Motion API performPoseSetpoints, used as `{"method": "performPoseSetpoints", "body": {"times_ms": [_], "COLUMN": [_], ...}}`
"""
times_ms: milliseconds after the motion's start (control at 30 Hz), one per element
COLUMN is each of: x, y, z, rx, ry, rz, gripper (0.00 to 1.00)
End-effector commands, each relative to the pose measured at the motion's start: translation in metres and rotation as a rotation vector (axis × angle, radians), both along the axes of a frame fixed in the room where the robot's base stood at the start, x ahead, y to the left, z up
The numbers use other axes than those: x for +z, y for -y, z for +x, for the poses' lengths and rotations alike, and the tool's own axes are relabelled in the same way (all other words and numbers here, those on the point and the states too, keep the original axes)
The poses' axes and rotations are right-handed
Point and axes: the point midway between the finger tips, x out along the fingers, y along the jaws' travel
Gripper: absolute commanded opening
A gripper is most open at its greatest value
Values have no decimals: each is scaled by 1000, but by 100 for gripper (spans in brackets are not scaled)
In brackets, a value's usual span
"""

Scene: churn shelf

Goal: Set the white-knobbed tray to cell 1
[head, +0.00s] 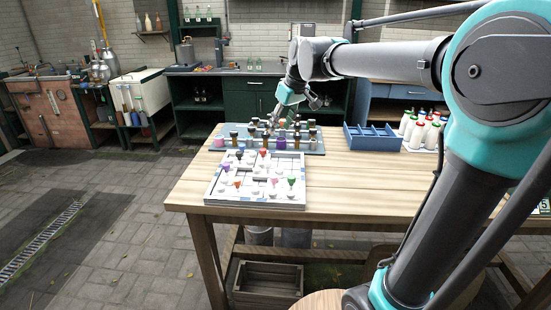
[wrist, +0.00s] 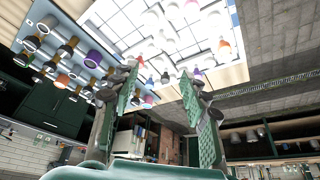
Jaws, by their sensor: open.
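A white gridded board (head: 213,191) lies on the near left of the wooden table. Small pieces with coloured knobs stand on it: purple, red, orange, green and several white ones (head: 255,188). I cannot tell which white-knobbed tray is meant, nor which cell is cell 1. The board also shows at the top of the wrist view (wrist: 128,20), with white, red, orange and purple knobs. My gripper (head: 284,112) is over the rear rack, behind the board. In the wrist view its two green-padded fingers (wrist: 160,92) stand wide apart with nothing held between them.
A blue-grey rack (head: 316,148) of dark-capped bottles stands directly behind the board, under my gripper. A blue divided crate (head: 372,139) and white bottles with red and green caps (head: 419,131) stand to the right. The table front right of the board is bare (head: 350,185).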

Motion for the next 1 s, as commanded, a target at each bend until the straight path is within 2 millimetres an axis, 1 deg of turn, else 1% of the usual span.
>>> {"method": "performPoseSetpoints", "body": {"times_ms": [167,600,800,900,1000], "x": [-19,-100,-133,-145,-153], "y": [-5,-28,-37,-40,-42], "z": [6,30,40,44,46], "rx": [0,-1,-3,-3,-3], "ry": [0,0,0,0,0], "rz": [0,-1,0,0,0], "gripper": [45,45,45,45,45]}}
